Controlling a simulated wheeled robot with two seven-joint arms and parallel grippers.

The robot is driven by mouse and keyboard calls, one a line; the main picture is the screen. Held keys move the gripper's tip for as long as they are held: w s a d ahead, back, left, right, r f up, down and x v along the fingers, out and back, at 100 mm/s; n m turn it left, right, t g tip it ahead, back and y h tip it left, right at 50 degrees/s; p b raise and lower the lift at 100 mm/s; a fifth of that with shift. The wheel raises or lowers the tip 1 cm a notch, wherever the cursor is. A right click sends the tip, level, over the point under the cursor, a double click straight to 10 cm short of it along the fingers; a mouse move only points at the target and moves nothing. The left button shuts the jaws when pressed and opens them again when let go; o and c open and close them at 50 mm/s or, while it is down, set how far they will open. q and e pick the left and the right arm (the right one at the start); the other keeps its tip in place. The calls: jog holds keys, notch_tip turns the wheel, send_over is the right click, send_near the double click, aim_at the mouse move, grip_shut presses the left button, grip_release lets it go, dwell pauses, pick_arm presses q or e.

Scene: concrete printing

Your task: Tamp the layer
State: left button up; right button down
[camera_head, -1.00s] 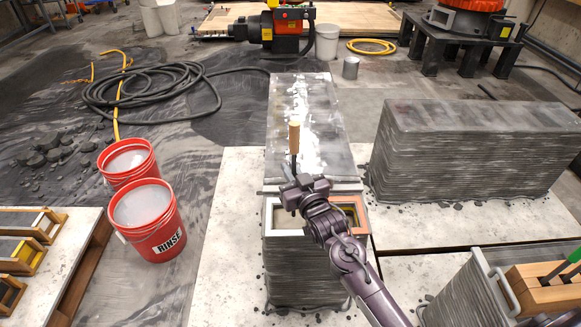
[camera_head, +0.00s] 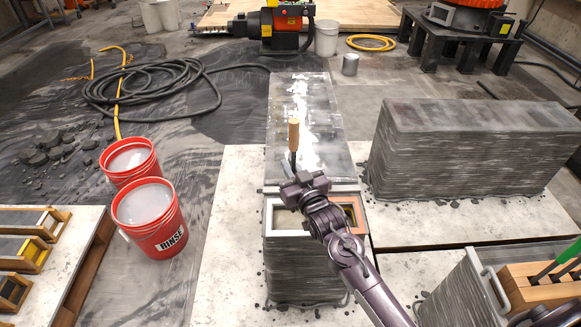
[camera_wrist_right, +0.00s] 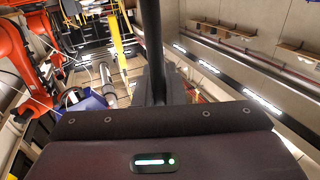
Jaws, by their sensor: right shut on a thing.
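My right gripper (camera_head: 298,185) is shut on a tool with an upright wooden handle (camera_head: 293,134) and a dark shaft. The tool stands up from the gripper, over the front part of a long layered concrete block (camera_head: 305,270). In the right wrist view a dark shaft (camera_wrist_right: 152,50) rises from the gripper's front. The block's grey top layer (camera_head: 325,130) has whitish, wet-looking patches. The tool's lower end is hidden by the gripper, so I cannot tell whether it touches the layer. My left gripper is not in view.
A white frame (camera_head: 270,216) and an orange-edged one sit at the block's front end. Another layered block (camera_head: 460,155) stands to the right. Red buckets (camera_head: 150,222) stand left. A crate with a wooden tool holder (camera_head: 540,290) is at front right. A black hose lies behind left.

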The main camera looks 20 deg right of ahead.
jog(key=shift+r, duration=0.65)
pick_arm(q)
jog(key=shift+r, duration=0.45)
pick_arm(e)
jog(key=shift+f, duration=0.1)
